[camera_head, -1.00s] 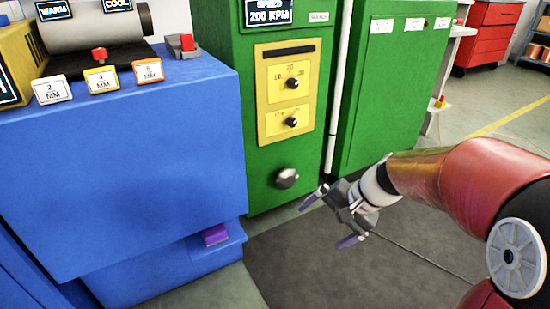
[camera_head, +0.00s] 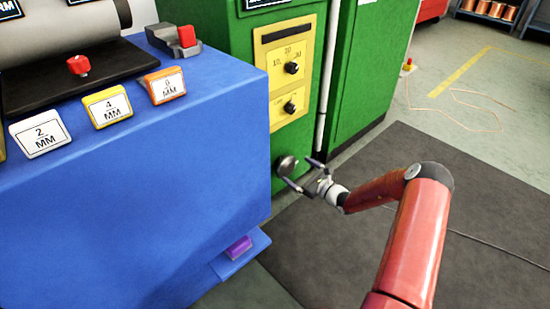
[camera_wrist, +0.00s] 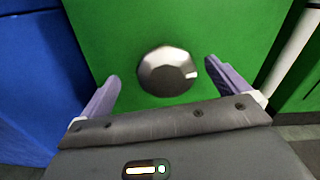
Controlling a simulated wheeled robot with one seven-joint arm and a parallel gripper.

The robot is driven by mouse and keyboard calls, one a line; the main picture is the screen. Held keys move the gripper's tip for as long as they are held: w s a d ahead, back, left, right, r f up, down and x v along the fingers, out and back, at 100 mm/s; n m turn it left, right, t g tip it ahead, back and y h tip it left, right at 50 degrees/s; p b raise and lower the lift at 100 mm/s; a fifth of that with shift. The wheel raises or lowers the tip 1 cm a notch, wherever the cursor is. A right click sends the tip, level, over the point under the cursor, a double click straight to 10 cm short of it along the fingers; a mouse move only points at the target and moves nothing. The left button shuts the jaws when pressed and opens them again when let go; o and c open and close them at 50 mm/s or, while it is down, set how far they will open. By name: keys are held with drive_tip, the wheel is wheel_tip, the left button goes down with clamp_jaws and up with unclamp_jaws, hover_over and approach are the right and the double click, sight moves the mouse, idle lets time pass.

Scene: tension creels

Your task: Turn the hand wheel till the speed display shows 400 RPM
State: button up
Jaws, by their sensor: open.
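The hand wheel (camera_head: 287,165) is a small grey metal knob low on the front of the green cabinet. In the wrist view the hand wheel (camera_wrist: 167,71) is faceted, with a white mark at its right edge. My gripper (camera_head: 303,173) is open and empty. In the wrist view my gripper (camera_wrist: 162,82) has one finger on each side of the wheel, with clear gaps; it looks apart from the wheel. The speed display is cut off at the top of the head view, so its figure is not readable now.
A blue machine (camera_head: 170,185) stands close on the left, with a purple pedal (camera_head: 238,247) at its foot. A yellow panel with dials (camera_head: 289,70) is above the wheel. A white pipe (camera_head: 326,75) runs down on the right. A dark mat (camera_head: 400,220) covers open floor.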

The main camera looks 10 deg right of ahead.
sight(289, 164)
drive_tip(key=shift+w+f, duration=0.25)
drive_tip(key=shift+w+a, duration=0.25)
drive_tip(key=shift+w, duration=0.1)
drive_tip(key=b+x, duration=0.1)
drive_tip(key=x, duration=0.5)
drive_tip(key=shift+w+a, duration=0.15)
drive_tip(key=shift+w, duration=0.1)
drive_tip(key=c, duration=0.8)
drive_tip(key=shift+m, duration=0.3)
